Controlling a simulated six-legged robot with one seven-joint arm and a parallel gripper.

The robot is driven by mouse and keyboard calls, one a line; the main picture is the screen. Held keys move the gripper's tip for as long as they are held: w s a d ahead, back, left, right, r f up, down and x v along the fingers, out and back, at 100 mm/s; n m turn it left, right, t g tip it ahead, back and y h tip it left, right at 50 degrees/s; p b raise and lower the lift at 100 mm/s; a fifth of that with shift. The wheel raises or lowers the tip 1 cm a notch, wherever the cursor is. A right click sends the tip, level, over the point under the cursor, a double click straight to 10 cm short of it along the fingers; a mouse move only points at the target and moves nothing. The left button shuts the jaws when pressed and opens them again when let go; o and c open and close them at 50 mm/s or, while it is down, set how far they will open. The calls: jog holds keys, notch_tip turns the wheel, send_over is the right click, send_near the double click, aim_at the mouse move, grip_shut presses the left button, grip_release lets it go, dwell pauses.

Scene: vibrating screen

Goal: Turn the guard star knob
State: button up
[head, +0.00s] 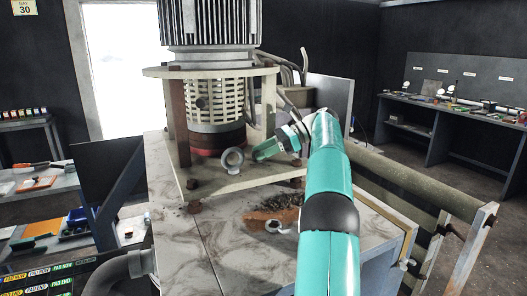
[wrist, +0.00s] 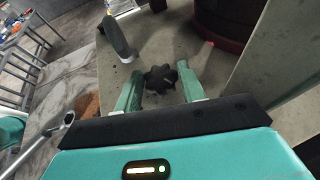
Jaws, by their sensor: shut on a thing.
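The dark, lobed star knob (wrist: 160,79) sits low on the pale plate of the machine, in the middle of the wrist view. My gripper (wrist: 157,84) has one green finger on each side of it and is shut on it. In the head view my gripper (head: 262,152) reaches in from the right over the plate (head: 215,182), beside the motor's slotted guard (head: 217,98). I cannot make out the knob in the head view, where the gripper seems to hide it.
A brown post (head: 178,125) and the red motor base (head: 215,140) stand nearby.

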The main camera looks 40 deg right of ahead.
dwell(0.4)
jog(key=o, duration=1)
jog(key=shift+c, duration=0.2)
